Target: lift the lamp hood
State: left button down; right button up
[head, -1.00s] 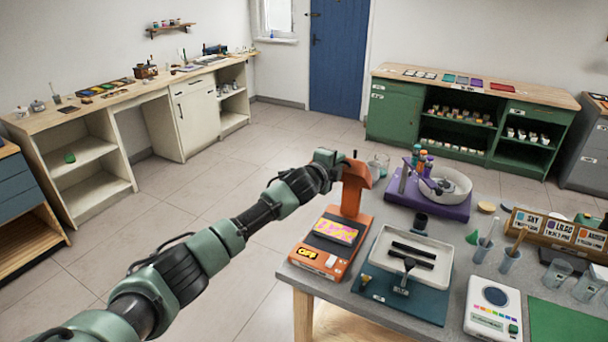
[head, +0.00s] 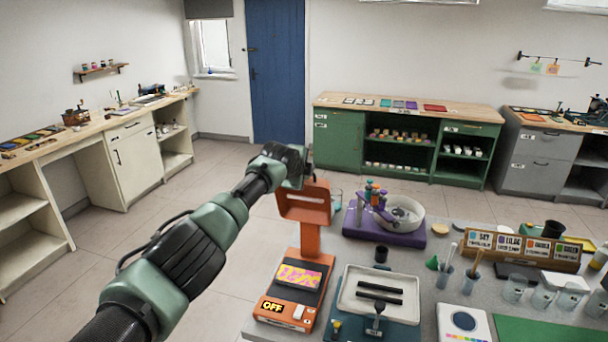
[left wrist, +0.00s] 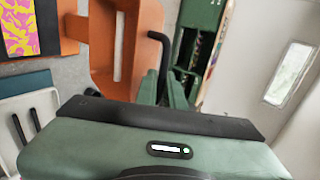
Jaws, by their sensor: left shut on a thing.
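An orange lamp stand (head: 312,240) rises from an orange base that bears a black panel with a pink and yellow print and an "OFF" label. The orange lamp hood (head: 303,187) is at its top, tilted up so its open frame faces the head camera. My left gripper (head: 298,170) is at the hood's upper edge, partly hidden behind my own wrist. In the left wrist view the hood (left wrist: 142,35) has a black curved handle (left wrist: 164,45), and my green left fingers (left wrist: 162,88) are shut on it. My right gripper is in neither view.
Beside the lamp, the grey table holds a white tray (head: 352,311) with black bars, a purple stand (head: 368,232) with a white bowl, and several cups. Clear floor lies to the left.

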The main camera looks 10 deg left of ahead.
pick_arm(q)
jog(key=shift+f, duration=0.15)
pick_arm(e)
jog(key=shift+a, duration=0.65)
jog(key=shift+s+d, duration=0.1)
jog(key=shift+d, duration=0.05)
pick_arm(q)
jog(key=c, duration=1.5)
grip_release()
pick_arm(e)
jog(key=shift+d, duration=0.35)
pick_arm(q)
jog(key=shift+s, duration=0.15)
